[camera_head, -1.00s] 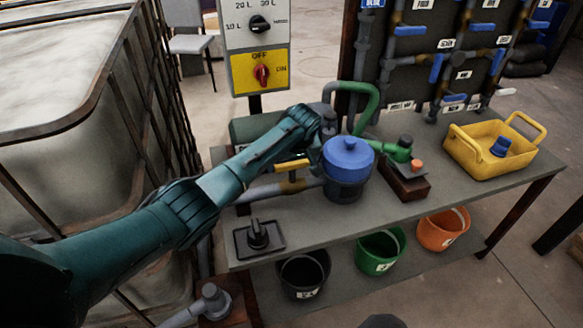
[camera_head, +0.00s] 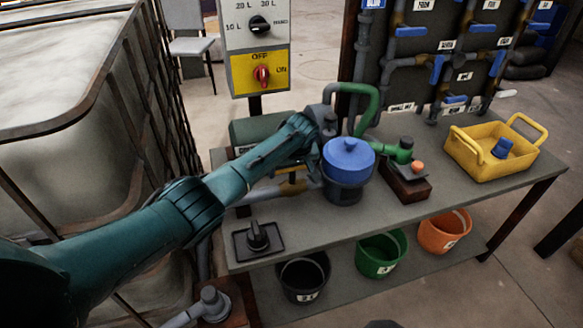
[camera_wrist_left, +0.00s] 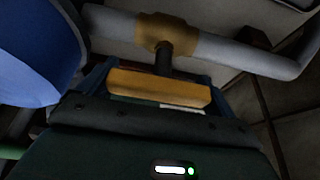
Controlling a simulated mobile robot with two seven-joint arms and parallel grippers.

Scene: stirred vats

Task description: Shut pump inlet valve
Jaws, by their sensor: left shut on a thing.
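The pump inlet valve has a yellow bar handle (camera_wrist_left: 158,88) on a dark stem, rising from a brass-coloured body (camera_wrist_left: 166,33) on a grey pipe (camera_wrist_left: 235,52). In the left wrist view the handle lies roughly along the pipe. My left gripper (camera_wrist_left: 157,80) is shut on this handle, with the fingers at its sides. In the head view my left gripper (camera_head: 302,163) is just left of the blue-lidded pot, and the handle is mostly hidden by my arm. My right gripper is not in view.
The blue-lidded pot (camera_head: 347,158) stands close to the right of my gripper. A green pipe (camera_head: 366,95) curves behind it. A yellow crate (camera_head: 477,163) is at the right of the table. Several buckets stand below.

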